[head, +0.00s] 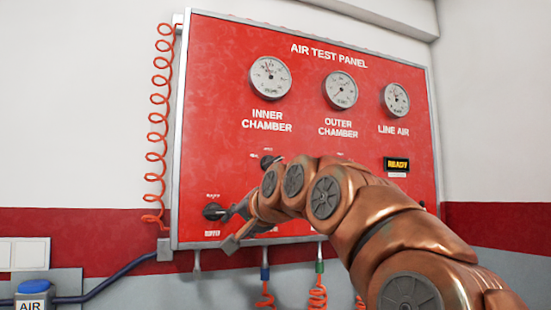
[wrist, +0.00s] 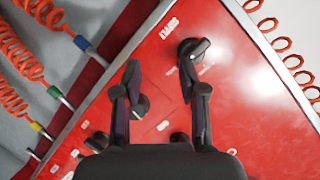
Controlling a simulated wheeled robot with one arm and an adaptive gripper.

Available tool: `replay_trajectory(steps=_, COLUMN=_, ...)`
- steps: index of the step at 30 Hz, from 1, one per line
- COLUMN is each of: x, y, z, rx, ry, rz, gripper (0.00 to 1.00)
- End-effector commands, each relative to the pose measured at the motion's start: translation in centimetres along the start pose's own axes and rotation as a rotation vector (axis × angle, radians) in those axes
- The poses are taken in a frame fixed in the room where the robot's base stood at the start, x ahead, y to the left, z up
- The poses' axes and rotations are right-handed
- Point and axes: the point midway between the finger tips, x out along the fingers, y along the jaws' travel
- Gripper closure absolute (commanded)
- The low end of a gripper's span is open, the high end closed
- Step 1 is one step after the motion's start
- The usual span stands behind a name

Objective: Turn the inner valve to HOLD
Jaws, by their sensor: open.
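The red air test panel (head: 225,100) fills the middle of the head view. Below its INNER CHAMBER gauge (head: 270,78) is a dark knob (head: 267,161), partly hidden by my arm; its small labels and setting are not readable. Another black knob (head: 214,211) sits at the panel's lower left. My gripper (head: 236,226) is open near the panel's lower left, right of that knob. In the wrist view the open fingers (wrist: 159,74) show in front of the panel. One black knob (wrist: 193,51) lies past the right fingertip; another (wrist: 140,105) shows between the fingers. No grasp is visible.
Orange coiled hoses hang left of the panel (head: 156,130) and below it (head: 317,292). A blue-topped AIR unit (head: 32,290) is at lower left. My arm hides the panel's lower right.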

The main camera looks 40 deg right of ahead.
Motion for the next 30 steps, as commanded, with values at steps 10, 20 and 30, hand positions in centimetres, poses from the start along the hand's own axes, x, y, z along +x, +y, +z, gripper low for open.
replay_trajectory(steps=10, x=-5.7, y=-2.1, z=-14.4, rx=0.210, ry=0.288, rz=-0.139, gripper=0.58)
replay_trajectory(steps=20, x=-6.6, y=-2.3, z=-17.2, rx=0.247, ry=0.341, rz=-0.168, gripper=0.58)
replay_trajectory(steps=30, x=-2.4, y=-2.9, z=-18.6, rx=0.245, ry=0.335, rz=-0.164, gripper=0.58)
